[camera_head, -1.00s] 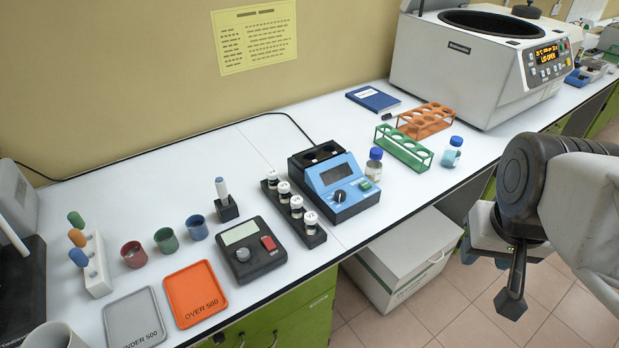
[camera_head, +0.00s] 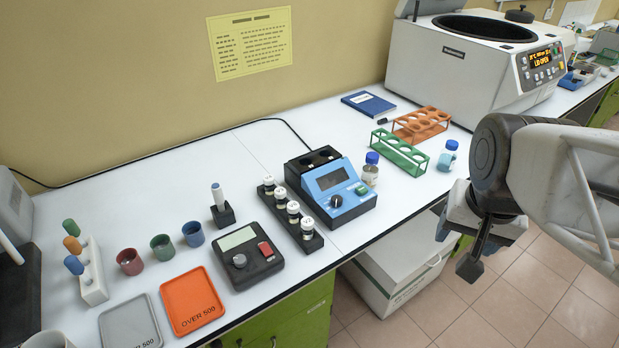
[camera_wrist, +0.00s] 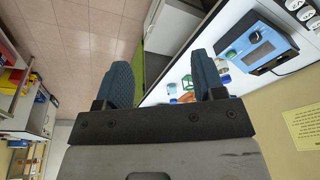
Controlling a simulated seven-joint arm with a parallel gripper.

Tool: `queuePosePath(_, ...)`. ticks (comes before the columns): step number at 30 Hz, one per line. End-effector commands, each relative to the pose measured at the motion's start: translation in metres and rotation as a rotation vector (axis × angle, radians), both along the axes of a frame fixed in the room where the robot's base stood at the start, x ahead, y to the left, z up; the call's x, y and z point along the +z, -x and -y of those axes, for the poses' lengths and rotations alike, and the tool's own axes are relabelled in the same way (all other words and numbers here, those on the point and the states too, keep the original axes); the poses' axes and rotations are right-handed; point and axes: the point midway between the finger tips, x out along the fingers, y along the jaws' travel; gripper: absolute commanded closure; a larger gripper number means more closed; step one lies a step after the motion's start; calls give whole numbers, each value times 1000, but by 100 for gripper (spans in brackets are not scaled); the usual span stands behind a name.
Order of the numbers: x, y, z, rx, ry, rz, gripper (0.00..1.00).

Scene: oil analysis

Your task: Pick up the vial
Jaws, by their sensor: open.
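Several small vials with white caps (camera_head: 280,196) stand in a black rack (camera_head: 305,238) at the middle of the bench, left of the blue instrument. Some of them also show at the top right corner of the wrist view (camera_wrist: 306,14). My gripper (camera_head: 470,268) hangs in front of the bench edge at the right, well apart from the vials. In the wrist view its two blue-grey fingers (camera_wrist: 162,80) are spread with nothing between them.
The blue instrument (camera_head: 333,182) stands right of the rack, a black meter (camera_head: 248,254) left of it. Green (camera_head: 400,158) and orange (camera_head: 420,125) racks, bottles (camera_head: 447,158) and a centrifuge (camera_head: 440,60) stand farther right. Orange (camera_head: 192,300) and grey (camera_head: 130,325) trays lie front left.

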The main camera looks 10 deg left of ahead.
Motion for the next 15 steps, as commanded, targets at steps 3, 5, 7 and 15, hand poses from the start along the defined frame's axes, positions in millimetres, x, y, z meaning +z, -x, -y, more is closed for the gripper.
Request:
queuePosePath(3, -2, -24, -17, -103, -28, -22, 37)
queuePosePath(5, -2, -36, -26, -162, -44, -30, 37)
queuePosePath(7, -4, -50, -38, -235, -59, -43, 37)
queuePosePath(15, -17, -100, -89, -512, -110, -86, 37)
